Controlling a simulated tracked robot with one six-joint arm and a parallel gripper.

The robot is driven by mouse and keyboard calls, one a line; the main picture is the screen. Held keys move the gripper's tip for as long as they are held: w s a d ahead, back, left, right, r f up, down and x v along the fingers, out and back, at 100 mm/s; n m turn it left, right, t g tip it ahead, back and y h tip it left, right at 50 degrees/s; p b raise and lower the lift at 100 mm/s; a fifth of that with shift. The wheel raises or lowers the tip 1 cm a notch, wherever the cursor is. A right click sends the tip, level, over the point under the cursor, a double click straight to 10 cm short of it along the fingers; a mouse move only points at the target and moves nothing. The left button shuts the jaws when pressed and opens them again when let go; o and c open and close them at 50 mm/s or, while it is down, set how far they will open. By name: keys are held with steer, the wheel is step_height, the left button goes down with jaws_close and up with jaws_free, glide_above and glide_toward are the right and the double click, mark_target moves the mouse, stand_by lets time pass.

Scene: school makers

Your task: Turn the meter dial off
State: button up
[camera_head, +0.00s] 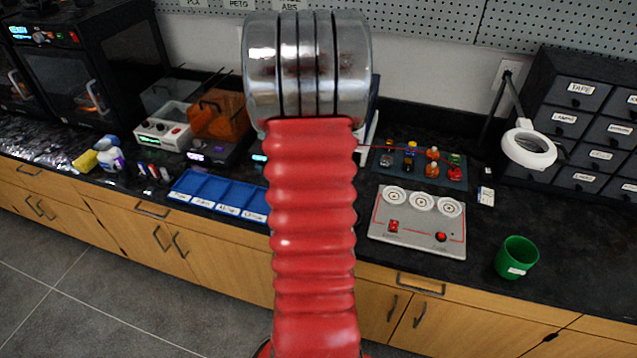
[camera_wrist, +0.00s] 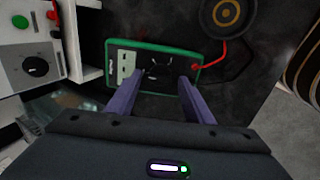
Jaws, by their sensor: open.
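The meter (camera_wrist: 138,53) is a dark, flat device with a green rim, seen in the wrist view just beyond my gripper. Its black dial (camera_wrist: 158,69) is near the middle of its face and hard to make out against the dark body. My gripper (camera_wrist: 160,82) is open, with two purple fingers pointing at the meter, one either side of the dial. I cannot tell whether the fingers touch it. In the head view my red and chrome arm hides the gripper and the meter.
A red lead (camera_wrist: 213,55) runs from the meter's right end. A grey box with a green button (camera_wrist: 23,55) stands left in the wrist view. In the head view, a grey panel (camera_head: 414,238), green cup (camera_head: 516,258), blue tray (camera_head: 222,192) and magnifier lamp (camera_head: 529,149) sit on the dark bench.

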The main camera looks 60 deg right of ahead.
steer(key=shift+r, duration=0.1)
steer(key=v, duration=1.3)
steer(key=shift+a+r, duration=0.2)
steer(key=shift+r, duration=0.05)
steer(key=shift+s, duration=0.1)
stand_by(0.6)
steer(key=w+a+r+t+y, duration=0.1)
steer(key=a+r, duration=0.2)
steer(key=a, duration=1.1)
steer(key=w+a+r+m+t+y, duration=0.1)
steer(key=w+a+r+t+y, duration=0.1)
steer(key=a, duration=1.3)
steer(key=w+a+r+m+t+y, duration=0.1)
steer(key=a+r, duration=0.3)
steer(key=a, duration=1.1)
steer(key=shift+w+r+t+y, duration=0.3)
steer(key=shift+w+r, duration=0.05)
steer(key=shift+w, duration=0.05)
